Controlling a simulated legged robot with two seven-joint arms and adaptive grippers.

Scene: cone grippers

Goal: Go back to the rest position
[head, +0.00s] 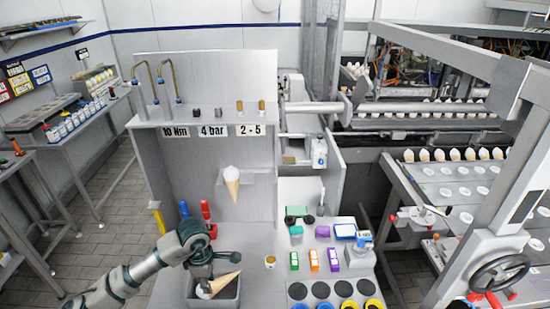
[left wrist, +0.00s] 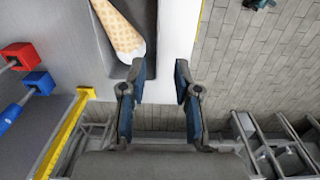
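My left arm comes in from the lower left of the head view, and its gripper (head: 200,273) is over the grey bin at the front of the bench. In the left wrist view the left gripper (left wrist: 160,80) is open, with an empty gap between its two fingers. An ice cream cone (head: 222,284) lies tilted in the grey bin (head: 226,303); its wafer part (left wrist: 118,30) shows just beyond the left finger in the wrist view, apart from the grip. My right gripper is not in view.
A second cone (head: 232,182) hangs upright at the back panel. Red and blue handled tools (head: 205,210) stand left of it, near a yellow bar (head: 158,218). Coloured blocks (head: 314,260) and dark round pads (head: 320,290) fill the right of the bench. Tiled floor lies left.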

